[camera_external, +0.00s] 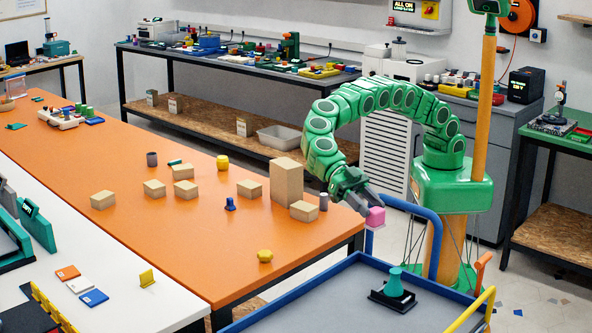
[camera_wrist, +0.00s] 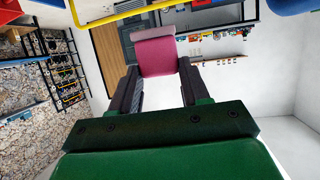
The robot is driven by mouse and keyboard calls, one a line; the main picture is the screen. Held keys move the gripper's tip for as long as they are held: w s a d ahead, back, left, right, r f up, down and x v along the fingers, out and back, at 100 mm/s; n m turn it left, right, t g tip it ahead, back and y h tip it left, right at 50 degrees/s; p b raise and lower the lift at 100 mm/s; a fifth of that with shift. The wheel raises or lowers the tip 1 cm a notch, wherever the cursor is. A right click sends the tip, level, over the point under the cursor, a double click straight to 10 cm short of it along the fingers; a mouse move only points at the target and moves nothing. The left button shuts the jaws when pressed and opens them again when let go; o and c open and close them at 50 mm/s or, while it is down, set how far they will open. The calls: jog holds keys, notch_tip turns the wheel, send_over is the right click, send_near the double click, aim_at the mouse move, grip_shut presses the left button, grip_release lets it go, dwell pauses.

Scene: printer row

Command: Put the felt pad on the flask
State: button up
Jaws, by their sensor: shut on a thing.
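My gripper (camera_external: 364,207) is shut on a pink block-shaped piece (camera_external: 376,217), which looks like the felt pad. It is held in the air between the orange table's right end and the blue-railed cart. In the wrist view the pink piece (camera_wrist: 160,55) sits between the two dark fingertips, with a paler pink band along its far edge. The flask looks like the teal tapered shape (camera_external: 395,284) standing upright on a black base (camera_external: 378,297) in the cart, below and to the right of my gripper. Its top is clear of the pad.
The cart (camera_external: 328,291) has blue rails and a grey floor, with free room around the black base. The orange table (camera_external: 190,245) bears several wooden blocks; a tall one (camera_external: 287,182) stands near my arm.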

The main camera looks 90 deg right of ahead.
jog(key=s+a+f+n+g+h, duration=0.1)
jog(key=s+f+n, duration=0.15)
jog(key=s, duration=0.35)
notch_tip(320, 180, down, 10)
jog(key=shift+a+m, duration=0.25)
jog(key=shift+m, duration=0.2)
jog(key=shift+s+f, duration=0.1)
jog(key=shift+f, duration=0.05)
jog(key=o, duration=1)
jog(key=shift+o, duration=0.2)
jog(key=v, duration=1.2)
jog(key=shift+o, duration=0.2)
jog(key=shift+a, duration=0.1)
